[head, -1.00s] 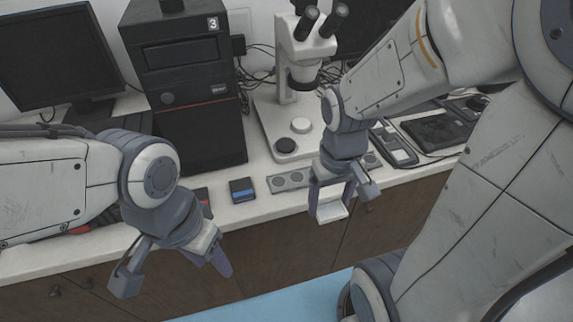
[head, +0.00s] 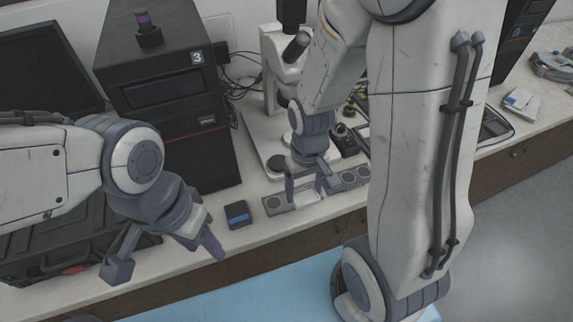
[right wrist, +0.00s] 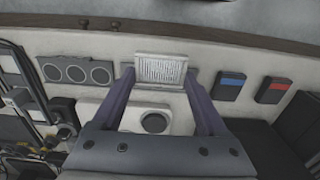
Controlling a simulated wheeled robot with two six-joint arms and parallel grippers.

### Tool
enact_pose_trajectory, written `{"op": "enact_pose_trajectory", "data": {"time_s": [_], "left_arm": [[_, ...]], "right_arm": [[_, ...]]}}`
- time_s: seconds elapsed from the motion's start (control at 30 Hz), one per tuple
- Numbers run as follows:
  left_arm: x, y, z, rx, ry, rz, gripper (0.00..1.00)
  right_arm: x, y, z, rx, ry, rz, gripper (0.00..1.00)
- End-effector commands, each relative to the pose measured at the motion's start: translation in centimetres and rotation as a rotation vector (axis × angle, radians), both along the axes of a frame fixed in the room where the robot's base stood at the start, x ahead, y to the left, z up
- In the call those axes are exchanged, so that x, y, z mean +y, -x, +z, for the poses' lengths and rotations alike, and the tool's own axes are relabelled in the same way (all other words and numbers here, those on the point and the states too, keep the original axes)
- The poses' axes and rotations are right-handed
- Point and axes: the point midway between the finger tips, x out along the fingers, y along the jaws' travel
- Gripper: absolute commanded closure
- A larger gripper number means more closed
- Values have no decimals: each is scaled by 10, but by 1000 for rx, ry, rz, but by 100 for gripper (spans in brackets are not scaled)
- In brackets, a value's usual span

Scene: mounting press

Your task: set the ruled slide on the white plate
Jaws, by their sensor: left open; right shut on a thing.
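The ruled slide (right wrist: 161,70), a pale rectangle with fine dark lines, is held between the two fingers of my right gripper (right wrist: 160,92). I cannot make out the white plate now; my right arm covers part of the base.
The grey strip with round wells (head: 274,204) lies near the counter edge. A blue-marked dark box (head: 238,214) is left of it, and a red-marked one (right wrist: 272,90) shows in the wrist view. A black press cabinet (head: 170,110) stands behind them.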

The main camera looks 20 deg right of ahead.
Motion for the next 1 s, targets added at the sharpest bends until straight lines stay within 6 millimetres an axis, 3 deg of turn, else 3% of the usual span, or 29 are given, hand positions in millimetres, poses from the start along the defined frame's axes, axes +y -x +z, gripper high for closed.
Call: {"op": "enact_pose_trajectory", "data": {"time_s": [0.03, 0.07, 0.2, 0.43, 0.57, 0.83, 1.0], "left_arm": [[0, 0, 19, 0, 0, 0, 50], [0, 0, 24, 0, 0, 0, 50], [0, 0, 18, 1, -1, 0, 50], [0, 0, 24, 1, -1, 0, 50], [0, 0, 25, 0, 0, 0, 50], [0, 0, 32, 0, 0, 1, 50], [0, 0, 32, 0, 0, 1, 50]], "right_arm": [[0, 0, 6, 10, 0, 0, 78], [0, -1, 4, 10, 0, 0, 78], [2, -33, -23, 4, 0, -1, 78], [4, -68, -43, 0, 0, -3, 78], [4, -72, -49, 1, 0, -4, 78], [3, -71, -82, 4, 0, -5, 78], [3, -72, -86, -1, 0, -5, 78]]}}
